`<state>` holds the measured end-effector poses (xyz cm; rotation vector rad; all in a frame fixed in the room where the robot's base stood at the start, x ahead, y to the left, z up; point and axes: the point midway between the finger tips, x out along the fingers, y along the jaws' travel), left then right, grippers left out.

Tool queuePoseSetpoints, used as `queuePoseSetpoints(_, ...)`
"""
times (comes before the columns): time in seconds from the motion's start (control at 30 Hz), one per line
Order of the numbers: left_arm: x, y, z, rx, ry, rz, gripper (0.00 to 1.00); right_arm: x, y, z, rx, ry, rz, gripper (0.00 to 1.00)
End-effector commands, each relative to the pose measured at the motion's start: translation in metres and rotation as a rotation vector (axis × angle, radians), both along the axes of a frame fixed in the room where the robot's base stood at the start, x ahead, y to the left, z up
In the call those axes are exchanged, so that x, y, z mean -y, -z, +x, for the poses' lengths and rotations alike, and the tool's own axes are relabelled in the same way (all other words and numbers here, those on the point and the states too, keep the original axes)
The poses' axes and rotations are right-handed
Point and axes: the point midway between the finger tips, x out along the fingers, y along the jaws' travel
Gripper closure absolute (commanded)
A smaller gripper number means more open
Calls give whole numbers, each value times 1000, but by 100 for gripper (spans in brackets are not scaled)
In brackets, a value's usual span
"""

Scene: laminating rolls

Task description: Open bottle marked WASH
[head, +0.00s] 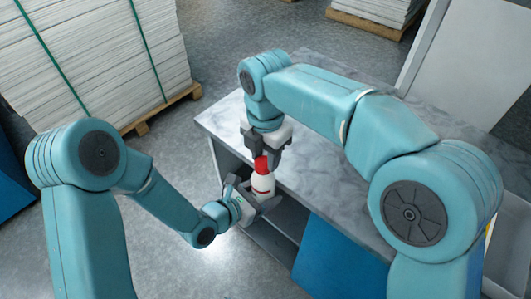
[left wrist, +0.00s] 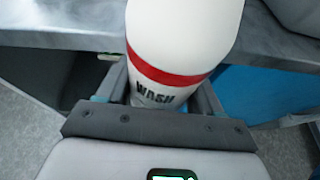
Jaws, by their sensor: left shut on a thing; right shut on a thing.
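The bottle marked WASH (head: 262,184) is white with a red band and a red top (head: 261,163). It is held in front of the near left corner of the table. In the left wrist view the bottle (left wrist: 185,35) shows its WASH lettering between the fingers. My left gripper (head: 257,199) is shut on the bottle's lower body. My right gripper (head: 265,155) comes from above and is shut on the red top. Whether the top has come loose from the bottle cannot be told.
The grey marble-patterned table (head: 313,190) has a bare top near the bottle, with an open shelf and a blue panel (head: 340,258) below. Stacks of strapped white sheets (head: 95,60) stand on a pallet at the back left. The floor at the left is clear.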

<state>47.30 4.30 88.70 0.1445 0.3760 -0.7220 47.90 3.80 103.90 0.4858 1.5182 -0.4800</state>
Motion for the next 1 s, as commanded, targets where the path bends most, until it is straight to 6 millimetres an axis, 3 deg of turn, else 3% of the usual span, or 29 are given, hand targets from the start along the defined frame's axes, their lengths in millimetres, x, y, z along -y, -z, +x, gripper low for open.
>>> queuePoseSetpoints(1.0, 0, -1, 0, 3, 1, 0, 100, 0, -24, 0, 1, 1, 0, 98)
